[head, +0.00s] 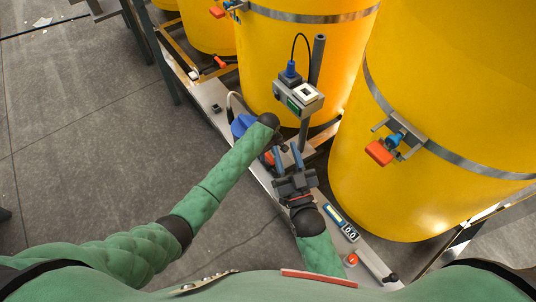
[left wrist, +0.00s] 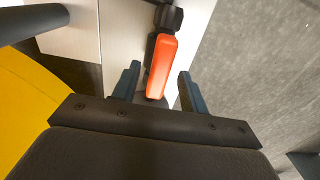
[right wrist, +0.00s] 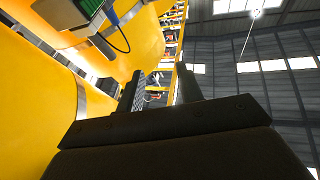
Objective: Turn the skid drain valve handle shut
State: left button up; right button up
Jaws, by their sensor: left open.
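The orange drain valve handle (left wrist: 160,65) shows in the left wrist view, its long side running nearly along my fingers, with a dark fitting at its far end. My left gripper (left wrist: 158,74) is open. Its blue-grey fingers stand on both sides of the handle in the picture, with gaps on each side; whether it is at fingertip depth is unclear. In the head view an orange bit of the handle (head: 268,158) shows beside my left wrist, which mostly hides the left gripper. My right gripper (head: 288,153) is close by, fingers apart and pointing away from me, with nothing seen between them.
Large yellow drums (head: 440,120) stand close on the right. A meter (head: 341,221) and a red-topped item (head: 351,259) sit on the pale skid ledge (head: 210,97). The floor at left is open.

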pick_arm(q)
jog(key=shift+f, duration=0.5)
pick_arm(e)
jog(key=shift+s+d+r+t, duration=0.15)
jog(key=shift+r+t, duration=0.35)
jog(key=shift+r, duration=0.8)
pick_arm(q)
grip_shut()
pick_arm(e)
jog(key=shift+f, duration=0.1)
